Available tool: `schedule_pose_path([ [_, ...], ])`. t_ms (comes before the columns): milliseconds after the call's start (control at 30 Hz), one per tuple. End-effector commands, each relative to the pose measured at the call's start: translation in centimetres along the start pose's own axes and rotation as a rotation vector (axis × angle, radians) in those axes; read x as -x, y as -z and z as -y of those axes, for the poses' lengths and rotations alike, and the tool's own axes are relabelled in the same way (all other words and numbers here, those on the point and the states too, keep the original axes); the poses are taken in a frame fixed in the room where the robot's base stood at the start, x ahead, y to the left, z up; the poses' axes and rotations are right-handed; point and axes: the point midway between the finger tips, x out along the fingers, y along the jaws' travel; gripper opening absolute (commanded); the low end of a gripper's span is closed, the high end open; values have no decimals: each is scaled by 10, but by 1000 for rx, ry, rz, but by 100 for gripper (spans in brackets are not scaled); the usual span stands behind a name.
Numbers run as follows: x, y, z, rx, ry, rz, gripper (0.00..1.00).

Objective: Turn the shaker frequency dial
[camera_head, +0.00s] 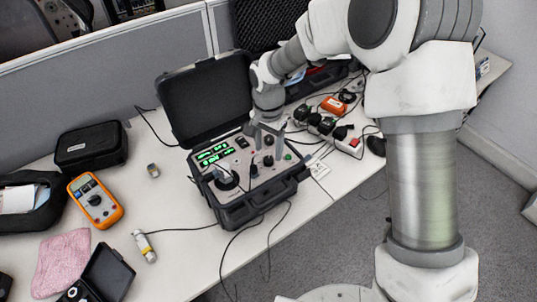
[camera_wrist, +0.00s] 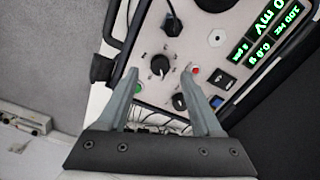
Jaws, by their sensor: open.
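The shaker unit is an open black case (camera_head: 240,214) with a light control panel, lit green readouts and several black knobs, on the white table. My gripper (camera_head: 266,141) is above the right half of the panel, pointing down, open and empty. In the wrist view its fingers (camera_wrist: 160,73) spread either side of a round black dial (camera_wrist: 160,66) with a white scale around it. A second black knob (camera_wrist: 178,101) lies between the fingers, nearer the gripper's base. A red button (camera_wrist: 195,71) is by the right finger. No label shows which knob sets frequency.
The raised case lid (camera_head: 205,98) stands behind the panel. A power strip (camera_head: 330,128) with plugs and cables is to the right. An orange multimeter (camera_head: 95,201), a pink cloth (camera_head: 62,262) and black cases are at left.

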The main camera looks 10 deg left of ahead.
Motion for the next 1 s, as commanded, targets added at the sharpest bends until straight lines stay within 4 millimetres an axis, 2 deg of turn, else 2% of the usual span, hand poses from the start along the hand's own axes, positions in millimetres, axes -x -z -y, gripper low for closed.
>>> schedule_pose_path([
  [100,-19,0,0,-1,-1,1,67],
  [233,-30,0,0,0,0,0,67],
  [600,-34,0,0,0,1,-1,65],
  [933,-34,0,0,0,1,-1,5],
  [967,-34,0,0,0,1,-1,0],
  [1000,-34,0,0,0,1,-1,0],
])
